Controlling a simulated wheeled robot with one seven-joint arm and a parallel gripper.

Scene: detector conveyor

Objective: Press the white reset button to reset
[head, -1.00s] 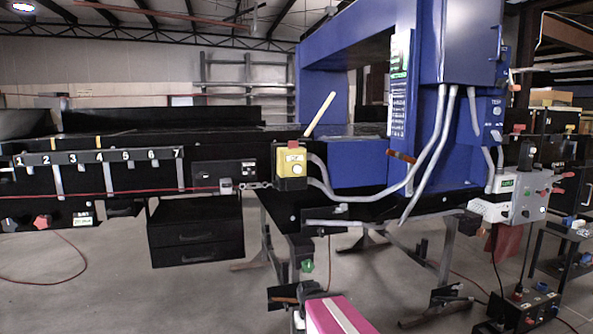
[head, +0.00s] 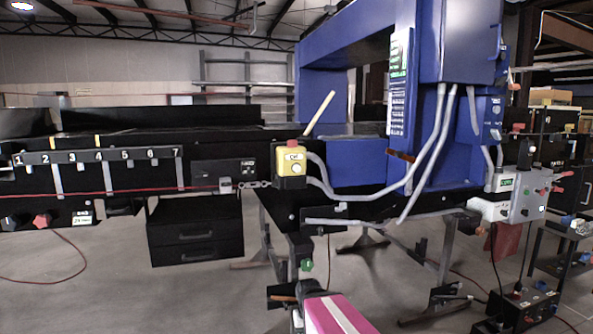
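A yellow button box (head: 290,160) with a dark lower part hangs at the front edge of the conveyor, left of the blue detector frame. It carries a small white label with dark lettering and a round pale button (head: 295,169) below it. I cannot read whether this is the reset button. A red knob shows on top of the box. A pink and white part, which seems to be my arm, enters at the bottom middle, below the box and well apart from it. Its dark end is small, and I cannot make out gripper fingers.
The blue detector frame (head: 350,159) rises over the conveyor, with grey hoses (head: 438,140) hanging at its front. A numbered rail (head: 100,156) runs along the left. A white control box (head: 520,201) with coloured knobs is at right. Open floor lies at the lower left.

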